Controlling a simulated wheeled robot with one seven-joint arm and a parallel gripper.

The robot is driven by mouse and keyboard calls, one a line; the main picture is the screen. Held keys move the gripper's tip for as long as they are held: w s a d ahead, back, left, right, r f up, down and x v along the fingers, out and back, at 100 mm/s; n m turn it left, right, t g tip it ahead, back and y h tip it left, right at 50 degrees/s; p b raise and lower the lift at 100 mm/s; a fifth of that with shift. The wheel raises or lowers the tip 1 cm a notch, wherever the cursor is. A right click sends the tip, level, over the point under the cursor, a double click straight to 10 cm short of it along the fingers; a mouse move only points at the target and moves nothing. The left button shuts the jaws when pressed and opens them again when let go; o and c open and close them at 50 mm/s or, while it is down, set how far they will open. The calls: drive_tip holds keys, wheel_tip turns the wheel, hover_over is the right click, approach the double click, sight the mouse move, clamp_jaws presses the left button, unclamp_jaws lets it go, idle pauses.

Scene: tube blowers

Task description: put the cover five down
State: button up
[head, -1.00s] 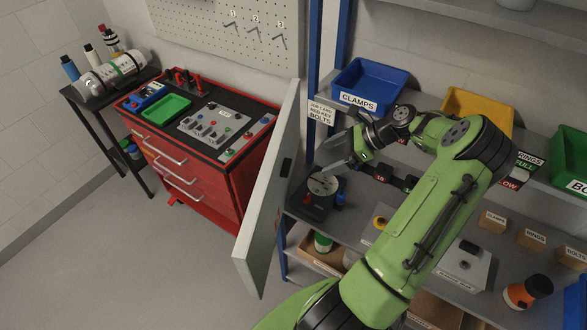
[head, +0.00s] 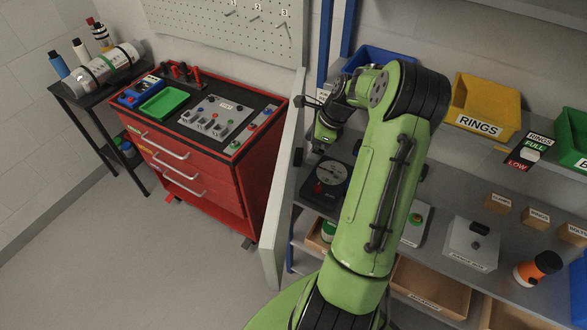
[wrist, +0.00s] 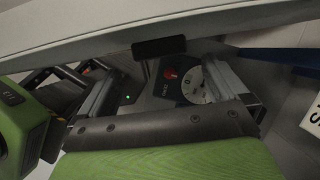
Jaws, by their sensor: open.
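The red cabinet's top carries a grey switch panel (head: 228,107) with several small grey raised covers (head: 203,124) and coloured buttons. Their numbers are too small to read, so I cannot tell which cover is five. My gripper (wrist: 158,74) is open and empty in the wrist view, with a finger on each side. In the head view my gripper (head: 317,147) is right of the upright pale door, apart from the cabinet and its panel. My forearm hides part of the bench.
The pale door (head: 282,200) stands between my gripper and the red cabinet (head: 215,185); its face fills the top of the wrist view, close by. A black dial device (head: 322,187) sits below my gripper. A yellow bin (head: 485,105) is right of my arm. The left floor is clear.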

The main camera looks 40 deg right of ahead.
drive_tip(key=x, duration=0.3)
drive_tip(key=shift+w, duration=0.15)
drive_tip(key=shift+c, duration=0.5)
drive_tip(key=c, duration=1.7)
drive_tip(key=shift+r, duration=0.1)
clamp_jaws()
drive_tip(key=shift+r, duration=0.1)
